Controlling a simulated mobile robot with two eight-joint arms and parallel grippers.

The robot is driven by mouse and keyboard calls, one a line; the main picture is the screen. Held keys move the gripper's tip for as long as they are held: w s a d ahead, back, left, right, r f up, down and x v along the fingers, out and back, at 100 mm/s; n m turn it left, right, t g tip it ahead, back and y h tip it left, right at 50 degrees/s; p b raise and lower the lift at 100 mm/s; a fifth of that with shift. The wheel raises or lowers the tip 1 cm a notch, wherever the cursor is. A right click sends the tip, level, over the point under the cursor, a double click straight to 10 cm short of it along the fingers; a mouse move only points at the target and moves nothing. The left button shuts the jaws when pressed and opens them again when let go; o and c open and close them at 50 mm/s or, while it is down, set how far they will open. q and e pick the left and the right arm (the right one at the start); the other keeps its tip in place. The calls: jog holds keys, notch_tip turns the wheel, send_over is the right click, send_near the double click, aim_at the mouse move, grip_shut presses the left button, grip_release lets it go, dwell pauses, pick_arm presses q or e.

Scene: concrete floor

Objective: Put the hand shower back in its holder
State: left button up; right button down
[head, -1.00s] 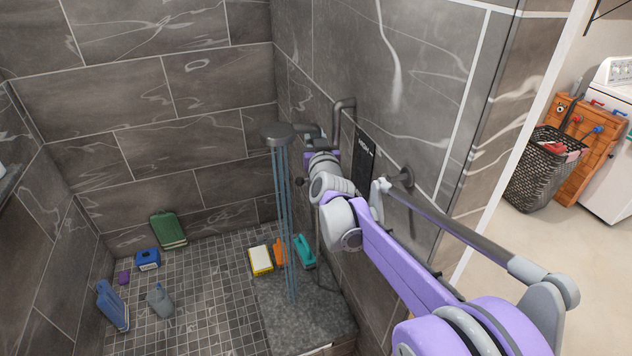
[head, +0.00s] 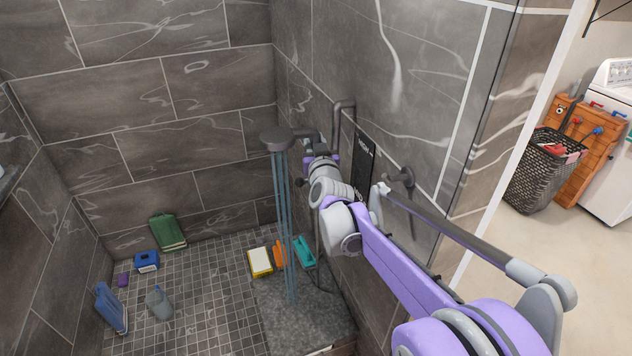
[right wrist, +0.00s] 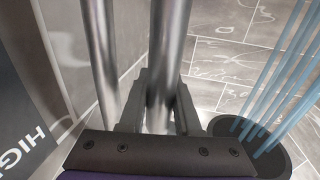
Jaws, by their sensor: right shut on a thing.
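The hand shower's dark round head (head: 277,138) is at the centre left of the head view, with blue water streams falling from it. It also shows at the lower right of the right wrist view (right wrist: 250,146). My right gripper (head: 318,148) is beside the head, close to the wall. In the right wrist view, its jaws (right wrist: 160,108) are shut around a metal bar (right wrist: 168,45), which I take for the hand shower's handle. My palm hides where bar and head join. I cannot make out the holder. My left gripper is not in view.
A bent wall pipe (head: 343,104) stands behind my right gripper; a parallel metal pipe (right wrist: 97,50) runs beside the held bar. A black panel (head: 365,160) and a dark fitting (head: 406,179) are on the right wall. Several bottles and boxes lie on the shower floor.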

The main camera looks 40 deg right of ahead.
jog(key=shift+f+b, duration=0.35)
jog(key=shift+f, duration=0.25)
dwell(0.4)
jog(key=c, duration=0.5)
grip_release()
jog(key=shift+c, duration=0.2)
jog(key=b+v, duration=0.1)
jog(key=v, duration=1)
jog(key=shift+w, duration=0.1)
